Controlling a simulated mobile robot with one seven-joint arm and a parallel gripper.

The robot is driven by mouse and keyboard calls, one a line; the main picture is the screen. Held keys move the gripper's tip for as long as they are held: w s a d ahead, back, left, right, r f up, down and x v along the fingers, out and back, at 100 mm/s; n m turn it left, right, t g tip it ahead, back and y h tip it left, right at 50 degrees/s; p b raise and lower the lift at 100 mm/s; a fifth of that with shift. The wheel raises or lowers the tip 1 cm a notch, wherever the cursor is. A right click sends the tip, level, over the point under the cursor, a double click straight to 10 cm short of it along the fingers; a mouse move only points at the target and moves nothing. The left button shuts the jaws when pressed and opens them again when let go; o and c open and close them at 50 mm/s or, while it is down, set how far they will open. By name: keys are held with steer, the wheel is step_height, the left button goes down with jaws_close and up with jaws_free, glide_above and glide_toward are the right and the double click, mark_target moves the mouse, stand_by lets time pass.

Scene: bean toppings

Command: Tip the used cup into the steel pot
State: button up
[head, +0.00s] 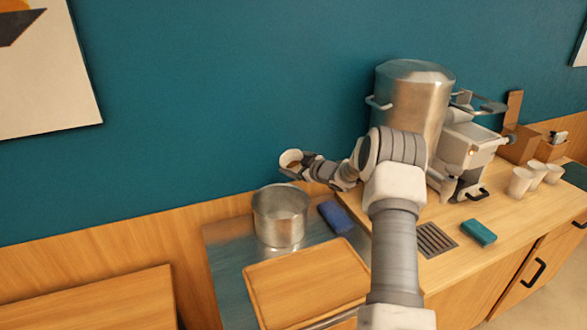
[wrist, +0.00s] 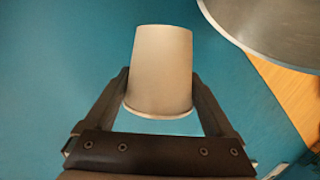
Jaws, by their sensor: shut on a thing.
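The used cup (head: 289,157) is pale and held in the air, above and slightly behind the steel pot in the head view. Its brownish inside shows there, and it looks tilted. My gripper (head: 304,166) is shut on it. In the wrist view the cup (wrist: 160,65) sits between both fingers of my gripper (wrist: 160,85), its wider rim end nearer the palm. The steel pot (head: 280,222) stands upright on the counter below, open at the top. A curved steel edge, seemingly the pot (wrist: 285,35), shows at the upper right of the wrist view.
A blue sponge or cloth (head: 336,217) lies right of the pot. A wooden tray (head: 305,285) lies in front. A tall steel vessel (head: 412,95) and a machine (head: 468,145) stand behind my arm. Several white cups (head: 520,182) stand at right. A teal wall (head: 200,90) is close behind.

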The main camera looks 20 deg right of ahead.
steer(key=shift+s+a+f+n+t+h+b, duration=0.15)
steer(key=shift+n+b, duration=0.25)
steer(key=shift+b, duration=1.05)
steer(key=shift+w+f+n+t+h+b, duration=0.15)
steer(key=shift+n+b, duration=0.25)
steer(key=shift+b, duration=1.05)
steer(key=shift+s+a+n+t+h+b, duration=0.15)
steer(key=shift+n+b, duration=0.25)
steer(key=shift+b, duration=1.05)
steer(key=b, duration=0.2)
steer(key=n+b, duration=0.1)
steer(key=b, duration=0.2)
steer(key=shift+s+a+f+t, duration=0.1)
steer(key=shift+a+f+t, duration=0.05)
steer(key=shift+f+t, duration=0.1)
steer(key=n+b, duration=0.1)
steer(key=b, duration=0.3)
steer(key=a+f+n+b, duration=0.1)
steer(key=b, duration=0.4)
steer(key=shift+s+n+t+h+b, duration=0.2)
steer(key=shift+n+t+h+b, duration=0.1)
steer(key=shift+n+t, duration=0.1)
